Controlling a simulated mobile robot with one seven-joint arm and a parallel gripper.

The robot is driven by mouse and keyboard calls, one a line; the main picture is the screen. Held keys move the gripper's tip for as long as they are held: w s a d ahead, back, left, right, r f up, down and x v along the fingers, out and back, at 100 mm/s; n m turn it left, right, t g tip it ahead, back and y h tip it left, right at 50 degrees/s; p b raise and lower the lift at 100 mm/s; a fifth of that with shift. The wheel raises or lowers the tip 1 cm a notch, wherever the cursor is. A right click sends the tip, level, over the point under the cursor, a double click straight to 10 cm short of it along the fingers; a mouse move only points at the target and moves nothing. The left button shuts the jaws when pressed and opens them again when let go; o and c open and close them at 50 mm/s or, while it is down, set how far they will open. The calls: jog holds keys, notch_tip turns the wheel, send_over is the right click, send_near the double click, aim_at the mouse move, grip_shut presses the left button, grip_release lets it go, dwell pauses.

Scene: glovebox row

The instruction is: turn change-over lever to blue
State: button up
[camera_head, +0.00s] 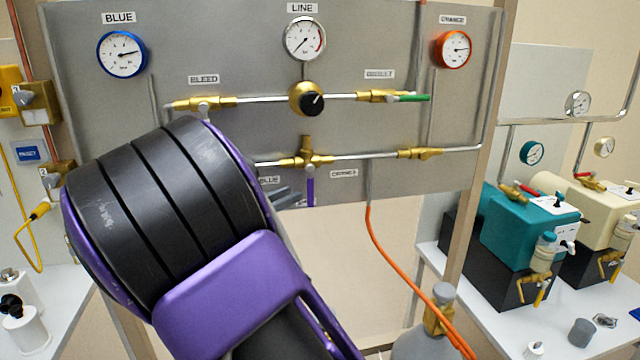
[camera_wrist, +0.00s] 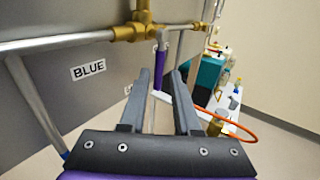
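The change-over lever (camera_head: 310,190) is a purple handle hanging straight down from a brass valve (camera_head: 307,155) on the grey panel. It sits between a small BLUE label (camera_head: 269,180) on its left and another label (camera_head: 343,173), probably ORANGE, on its right. In the wrist view the purple lever (camera_wrist: 161,60) shows just beyond the fingertips, its upper part between them in the picture. My gripper (camera_wrist: 160,76) is open with nothing between its fingers. In the head view my gripper (camera_head: 288,195) is mostly hidden by my arm, its grey fingers just left of the lever.
The panel (camera_head: 385,30) carries BLUE (camera_head: 122,54), LINE (camera_head: 305,39) and ORANGE (camera_head: 452,48) gauges, a black knob (camera_head: 308,99) and a green-handled valve (camera_head: 412,98). An orange hose (camera_head: 388,255) hangs right of the lever. Teal equipment (camera_head: 520,230) stands on a bench at right.

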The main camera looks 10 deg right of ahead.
aim_at(310, 186)
jog(key=b+x, duration=0.1)
jog(key=x, duration=0.9)
jog(key=shift+w+d, duration=0.2)
grip_shut()
dwell(1.0)
